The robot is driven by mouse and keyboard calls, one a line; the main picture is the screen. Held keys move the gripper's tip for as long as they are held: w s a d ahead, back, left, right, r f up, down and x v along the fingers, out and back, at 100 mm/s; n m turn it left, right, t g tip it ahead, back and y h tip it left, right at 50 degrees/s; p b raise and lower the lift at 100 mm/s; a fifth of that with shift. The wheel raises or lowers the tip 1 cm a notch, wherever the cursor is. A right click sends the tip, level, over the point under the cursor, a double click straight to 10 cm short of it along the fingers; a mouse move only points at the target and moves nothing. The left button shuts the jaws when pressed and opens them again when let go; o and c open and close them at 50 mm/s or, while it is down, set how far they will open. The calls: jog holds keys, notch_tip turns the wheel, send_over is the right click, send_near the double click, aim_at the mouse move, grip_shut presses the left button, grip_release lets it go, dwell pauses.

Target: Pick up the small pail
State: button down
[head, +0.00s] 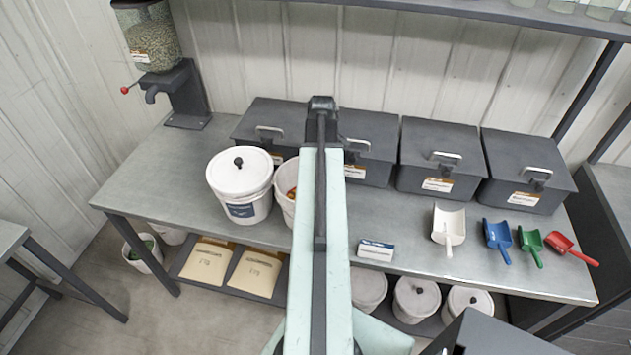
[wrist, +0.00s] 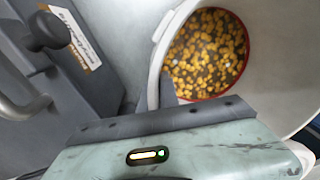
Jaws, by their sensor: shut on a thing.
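The small pail (head: 286,205) is white and open-topped; in the head view it stands on the bench beside the lidded bucket, its right side hidden by my arm. In the wrist view the pail (wrist: 262,108) is at the upper right, with a red-edged inside holding yellow and dark seeds. My gripper (wrist: 161,90) is shut on the pail's rim, one dark finger showing at the near left of the opening. The other finger is hard to make out. In the head view my arm hides the gripper. I cannot tell whether the pail's base touches the bench.
A white lidded bucket (head: 240,184) stands close on the pail's left. Dark lidded bins (head: 440,158) line the back. A small box (head: 375,250) and several scoops (head: 497,238) lie to the right. A seed dispenser (head: 165,70) stands at far left. The bench's left end (head: 150,185) is clear.

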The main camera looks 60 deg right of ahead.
notch_tip(320, 180, up, 18)
jog(key=p, duration=1.7)
jog(key=shift+s+f, duration=0.1)
